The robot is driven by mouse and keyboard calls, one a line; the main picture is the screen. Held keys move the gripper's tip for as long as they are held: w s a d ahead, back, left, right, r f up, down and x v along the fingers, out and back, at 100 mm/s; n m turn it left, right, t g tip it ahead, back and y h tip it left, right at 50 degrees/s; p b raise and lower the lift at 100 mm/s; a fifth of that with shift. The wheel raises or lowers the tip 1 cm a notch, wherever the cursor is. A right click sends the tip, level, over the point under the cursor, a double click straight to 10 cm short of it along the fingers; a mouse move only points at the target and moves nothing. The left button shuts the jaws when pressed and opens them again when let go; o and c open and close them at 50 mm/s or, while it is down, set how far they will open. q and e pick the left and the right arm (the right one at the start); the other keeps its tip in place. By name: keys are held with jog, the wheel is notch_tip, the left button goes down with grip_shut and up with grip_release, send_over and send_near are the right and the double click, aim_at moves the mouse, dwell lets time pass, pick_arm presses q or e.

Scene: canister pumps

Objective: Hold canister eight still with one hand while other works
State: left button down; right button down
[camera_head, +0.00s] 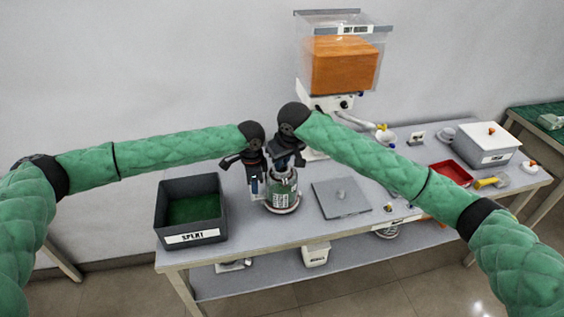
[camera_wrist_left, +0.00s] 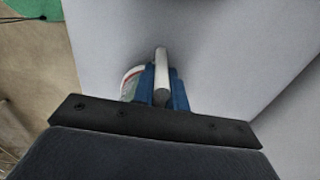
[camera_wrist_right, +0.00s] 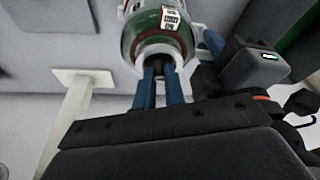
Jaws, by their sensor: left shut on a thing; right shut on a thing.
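A green canister (camera_head: 283,191) with a white label stands upright on a round base near the table's front; its label is too small to read. It also shows in the right wrist view (camera_wrist_right: 158,38). My left gripper (camera_head: 257,187) is beside it on the left, its blue fingers shut on a pale upright bar (camera_wrist_left: 161,66) next to the canister; I cannot tell whether the bar joins the canister. My right gripper (camera_head: 287,171) comes from above, its blue fingers (camera_wrist_right: 162,88) shut on the canister's top. The gripped part is mostly hidden.
A dark bin (camera_head: 190,238) stands left of the canister. A grey plate with a knob (camera_head: 341,197) lies to the right. A dispenser with an orange-brown block (camera_head: 340,65) stands behind. A red tray (camera_head: 453,173) and white box (camera_head: 485,145) are farther right.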

notch_tip(320, 180, up, 10)
jog(key=shift+r, duration=0.2)
dwell(6.0)
pick_arm(q)
jog(key=c, duration=1.3)
grip_release()
notch_tip(320, 180, up, 12)
